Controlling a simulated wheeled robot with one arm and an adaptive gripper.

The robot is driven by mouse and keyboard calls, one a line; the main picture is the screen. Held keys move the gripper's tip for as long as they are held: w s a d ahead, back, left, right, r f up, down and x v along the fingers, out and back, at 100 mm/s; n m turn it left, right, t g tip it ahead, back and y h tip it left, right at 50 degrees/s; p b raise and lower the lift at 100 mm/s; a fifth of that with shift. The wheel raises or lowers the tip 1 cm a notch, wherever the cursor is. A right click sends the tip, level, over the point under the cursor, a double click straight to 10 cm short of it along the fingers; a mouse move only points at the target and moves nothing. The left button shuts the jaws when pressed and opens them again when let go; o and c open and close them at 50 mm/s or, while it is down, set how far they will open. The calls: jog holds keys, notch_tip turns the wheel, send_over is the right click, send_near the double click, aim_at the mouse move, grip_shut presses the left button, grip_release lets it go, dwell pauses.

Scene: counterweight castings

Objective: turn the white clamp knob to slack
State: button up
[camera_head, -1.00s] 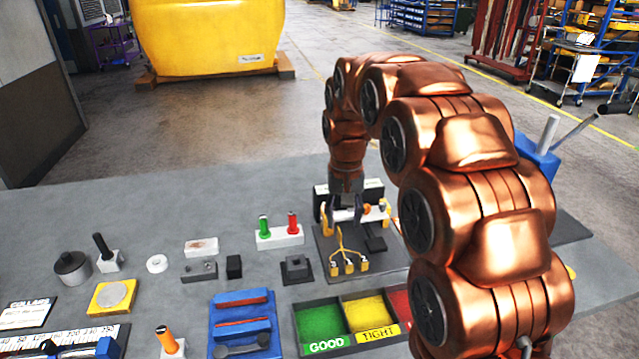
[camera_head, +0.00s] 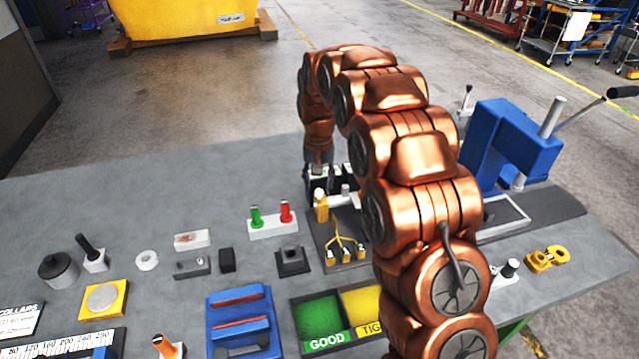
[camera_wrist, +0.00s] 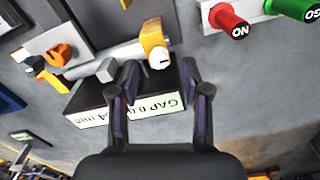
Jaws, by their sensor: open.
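A clamp fixture shows in the head view with a yellow post (camera_head: 321,206) and a pale bar. In the wrist view, the pale bar (camera_wrist: 120,53) runs into the yellow post (camera_wrist: 153,36). A short white knob (camera_wrist: 105,69) sticks out beside the bar; it appears as a small pale stub in the head view (camera_head: 346,189). The post also has a white round end (camera_wrist: 159,60). My gripper (camera_wrist: 160,78) is open and empty, its fingertips near the post and to the right of the knob. In the head view, my gripper (camera_head: 322,178) is above the fixture's back edge.
A black box with a "GAP" label (camera_wrist: 125,112) lies beneath my fingers. An orange knob (camera_wrist: 61,54) is at the bar's far end. Green and red buttons (camera_head: 272,226) stand left of the fixture, a blue press (camera_head: 510,145) right. Bare bench lies at the back left.

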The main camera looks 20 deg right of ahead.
aim_at(319, 193)
jog(key=shift+f+p, duration=0.4)
jog(key=shift+f, duration=1)
grip_shut()
